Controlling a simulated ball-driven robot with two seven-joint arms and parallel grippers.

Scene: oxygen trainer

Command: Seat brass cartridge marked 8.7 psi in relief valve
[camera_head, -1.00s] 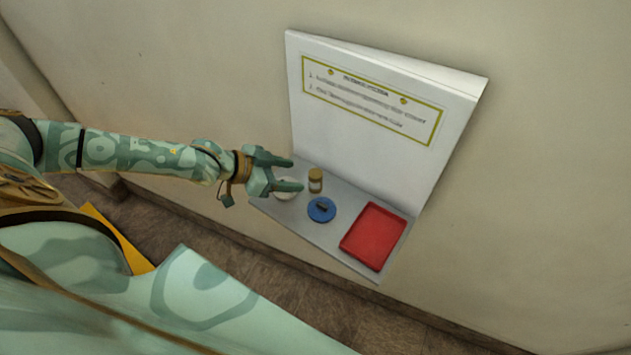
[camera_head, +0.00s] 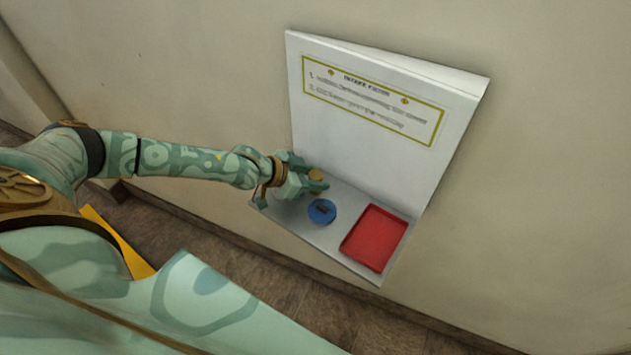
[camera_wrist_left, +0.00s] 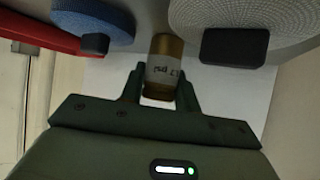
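A brass-coloured cartridge (camera_head: 316,175) with a pale label stands on the grey shelf. It also shows in the left wrist view (camera_wrist_left: 165,48); its label is upside down there and I cannot read the number surely. My left gripper (camera_head: 312,174) is open, with one finger on each side of the cartridge; in the wrist view the fingertips (camera_wrist_left: 160,84) flank its label closely. I cannot tell whether they touch it. A blue disc (camera_head: 321,212) with a dark block lies beside it. I cannot identify the relief valve. My right gripper is not in view.
A red tray (camera_head: 374,238) lies on the right of the grey shelf (camera_head: 332,237). A white ribbed disc (camera_wrist_left: 240,17) with a dark block sits near the cartridge, hidden by my gripper in the head view. A white panel (camera_head: 370,150) with a yellow-bordered sign rises behind.

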